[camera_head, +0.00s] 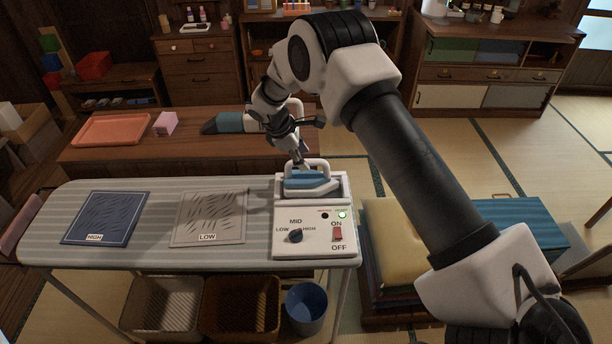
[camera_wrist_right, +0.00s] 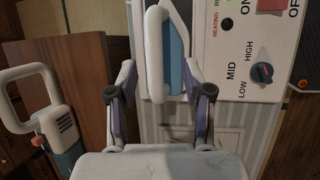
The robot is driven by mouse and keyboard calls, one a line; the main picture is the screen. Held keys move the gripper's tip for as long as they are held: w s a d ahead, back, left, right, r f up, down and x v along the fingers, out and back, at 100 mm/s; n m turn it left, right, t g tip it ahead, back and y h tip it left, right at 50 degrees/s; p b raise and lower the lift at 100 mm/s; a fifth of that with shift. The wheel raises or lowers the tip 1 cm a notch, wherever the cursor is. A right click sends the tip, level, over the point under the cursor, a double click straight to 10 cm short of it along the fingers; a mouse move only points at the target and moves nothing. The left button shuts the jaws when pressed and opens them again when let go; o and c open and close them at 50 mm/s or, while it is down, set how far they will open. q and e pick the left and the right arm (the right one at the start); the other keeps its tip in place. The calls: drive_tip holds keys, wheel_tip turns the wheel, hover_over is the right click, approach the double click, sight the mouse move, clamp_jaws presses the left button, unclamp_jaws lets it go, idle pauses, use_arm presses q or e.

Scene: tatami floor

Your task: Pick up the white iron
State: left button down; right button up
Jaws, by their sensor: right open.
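The white iron (camera_head: 312,184), with a blue upper body and a white loop handle, sits on the rest at the back of a white control panel (camera_head: 283,222) at the right end of the ironing board. My right gripper (camera_head: 301,163) is at the iron's handle. In the right wrist view, the open fingers of my right gripper (camera_wrist_right: 158,85) are on either side of the iron's handle (camera_wrist_right: 154,55). I cannot tell whether they touch it. My left gripper is not in view.
The striped ironing board (camera_head: 160,205) holds a dark blue cloth (camera_head: 105,217) marked HIGH and a grey one (camera_head: 209,217) marked LOW. The panel has a dial (camera_head: 296,236) and red switch (camera_head: 338,234); a green light is lit. A teal-and-white device (camera_head: 228,122) lies on the bench behind.

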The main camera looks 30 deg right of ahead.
sight(306, 160)
drive_tip(key=shift+s+d+f+p, duration=0.35)
drive_tip(key=shift+d+f+p, duration=0.15)
drive_tip(key=shift+d, duration=0.1)
drive_tip(key=f, duration=0.1)
drive_tip(key=w+f, duration=0.1)
drive_tip(key=f, duration=0.1)
drive_tip(key=shift+w+d, duration=0.15)
drive_tip(key=shift+d, duration=0.25)
drive_tip(key=shift+w+f, duration=0.25)
drive_tip(key=shift+f, duration=0.05)
drive_tip(key=shift+s+r, duration=0.25)
drive_tip(key=shift+r, duration=0.05)
drive_tip(key=c, duration=0.4)
drive_tip(key=shift+s+r, duration=0.1)
drive_tip(key=shift+s, duration=0.05)
clamp_jaws()
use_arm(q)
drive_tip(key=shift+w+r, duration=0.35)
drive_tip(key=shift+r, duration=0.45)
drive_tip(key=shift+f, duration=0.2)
